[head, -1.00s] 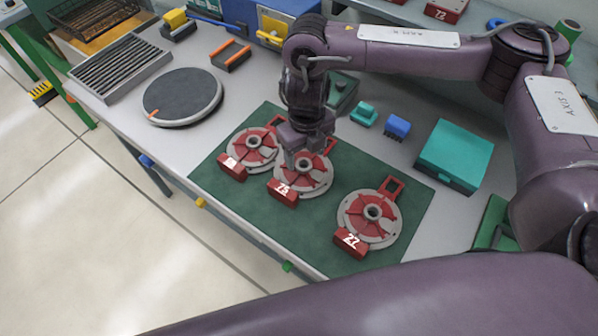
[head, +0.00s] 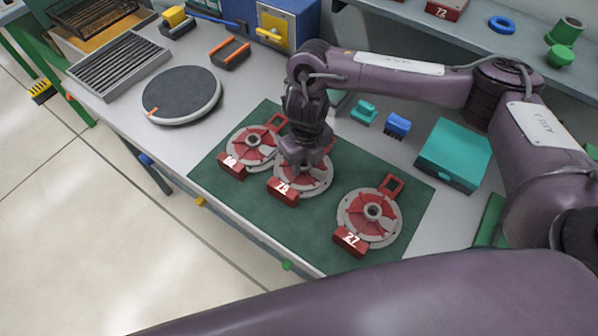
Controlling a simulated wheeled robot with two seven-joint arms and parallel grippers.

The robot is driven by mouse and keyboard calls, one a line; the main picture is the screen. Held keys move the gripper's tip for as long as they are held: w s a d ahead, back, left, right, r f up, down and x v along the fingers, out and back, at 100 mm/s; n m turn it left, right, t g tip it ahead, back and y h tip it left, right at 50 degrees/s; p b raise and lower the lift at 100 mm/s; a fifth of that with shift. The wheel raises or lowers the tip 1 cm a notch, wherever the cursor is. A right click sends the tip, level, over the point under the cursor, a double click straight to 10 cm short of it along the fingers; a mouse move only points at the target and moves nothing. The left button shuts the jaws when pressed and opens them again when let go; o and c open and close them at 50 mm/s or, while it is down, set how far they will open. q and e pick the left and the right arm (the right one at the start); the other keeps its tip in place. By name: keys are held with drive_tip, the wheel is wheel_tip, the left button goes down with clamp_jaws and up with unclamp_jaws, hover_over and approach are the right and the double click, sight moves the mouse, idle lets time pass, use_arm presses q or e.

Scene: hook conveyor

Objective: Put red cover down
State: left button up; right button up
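Three red covers with grey rims lie on the green mat (head: 300,232) in the head view. The left cover (head: 241,148) has a red number block at its front. The middle cover (head: 318,186), with a similar block, is partly hidden by my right gripper. The right cover (head: 388,226) is marked 27 and lies clear of the gripper. My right gripper (head: 300,168) points down at the hub of the middle cover, very near or touching it. Its fingertips are too small and hidden to tell whether they are closed. My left gripper is not in view.
A round dark turntable (head: 181,95) and a grey ribbed tray (head: 119,66) stand to the left. A teal box (head: 454,153) and a small blue block (head: 398,124) are at the right. A shelf (head: 470,42) runs behind. The mat's front is clear.

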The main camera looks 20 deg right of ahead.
clamp_jaws()
drive_tip(key=shift+w+r, duration=0.1)
drive_tip(key=shift+r, duration=0.05)
